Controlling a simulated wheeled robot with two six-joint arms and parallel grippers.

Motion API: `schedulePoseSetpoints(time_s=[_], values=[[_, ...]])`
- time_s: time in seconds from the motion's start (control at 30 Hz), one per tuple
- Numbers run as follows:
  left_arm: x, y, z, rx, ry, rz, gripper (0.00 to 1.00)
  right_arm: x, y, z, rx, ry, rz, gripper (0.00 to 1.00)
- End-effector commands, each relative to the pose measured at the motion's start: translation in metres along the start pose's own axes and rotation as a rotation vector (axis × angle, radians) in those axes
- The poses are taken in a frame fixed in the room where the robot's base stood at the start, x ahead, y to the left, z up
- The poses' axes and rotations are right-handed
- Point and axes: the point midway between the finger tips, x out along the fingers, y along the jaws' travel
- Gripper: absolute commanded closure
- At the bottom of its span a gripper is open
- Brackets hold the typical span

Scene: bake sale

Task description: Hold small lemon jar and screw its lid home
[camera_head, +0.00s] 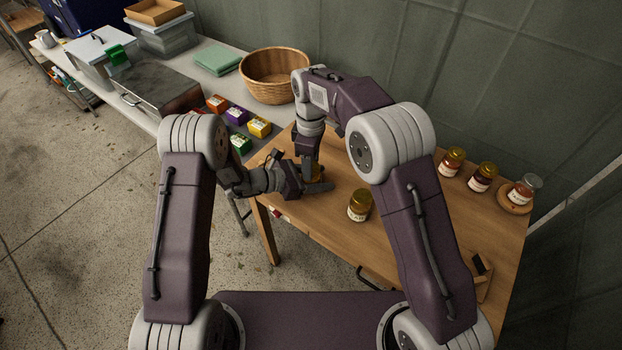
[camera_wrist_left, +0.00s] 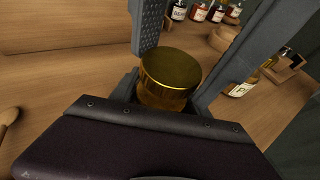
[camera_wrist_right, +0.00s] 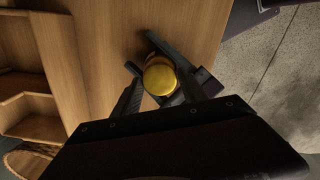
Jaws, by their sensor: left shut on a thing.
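A small jar with a gold lid stands between my two grippers at the near-left part of the wooden table; its lid shows in the left wrist view (camera_wrist_left: 168,78) and in the right wrist view (camera_wrist_right: 160,78). Its label is hidden. My left gripper (camera_head: 312,187) reaches in from the left, low, and is shut on the jar. My right gripper (camera_head: 313,170) points down from above. In the right wrist view its fingers (camera_wrist_right: 160,88) stand apart on either side of the gold lid, with gaps visible. I cannot tell whether the lid sits fully down.
Another gold-lidded jar (camera_head: 359,206) stands close by on the right. Several jars, including one (camera_head: 482,177), stand farther right; one is on a round wooden board (camera_head: 514,204). A wicker basket (camera_head: 274,76) and small coloured boxes (camera_head: 259,127) are on the back table.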

Motion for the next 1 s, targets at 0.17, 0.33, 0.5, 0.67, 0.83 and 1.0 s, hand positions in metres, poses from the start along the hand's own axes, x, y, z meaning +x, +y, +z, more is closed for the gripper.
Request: schedulePoseSetpoints(time_s=[0.17, 0.33, 0.5, 0.67, 0.83, 1.0], values=[[0.0, 0.0, 0.0, 0.0, 0.0, 0.001, 1.0, 0.0, 0.0, 0.0, -0.001, 0.0, -0.001, 0.34], [0.0, 0.0, 0.0, 0.0, 0.0, 0.001, 1.0, -0.004, 0.0, -0.001, -0.002, 0.002, 0.0, 0.34], [0.0, 0.0, 0.0, 0.0, 0.0, 0.0, 1.0, -0.028, 0.0, -0.001, -0.002, 0.002, 0.001, 0.34], [0.0, 0.0, 0.0, 0.0, 0.0, 0.0, 1.0, -0.044, 0.0, -0.001, -0.002, 0.001, 0.001, 0.34], [0.0, 0.0, 0.0, 0.001, -0.001, 0.0, 1.0, -0.045, 0.0, 0.0, -0.002, 0.0, 0.0, 0.34], [0.0, 0.0, 0.0, 0.001, -0.001, 0.0, 1.0, -0.05, 0.001, -0.001, -0.006, 0.002, 0.003, 0.47]])
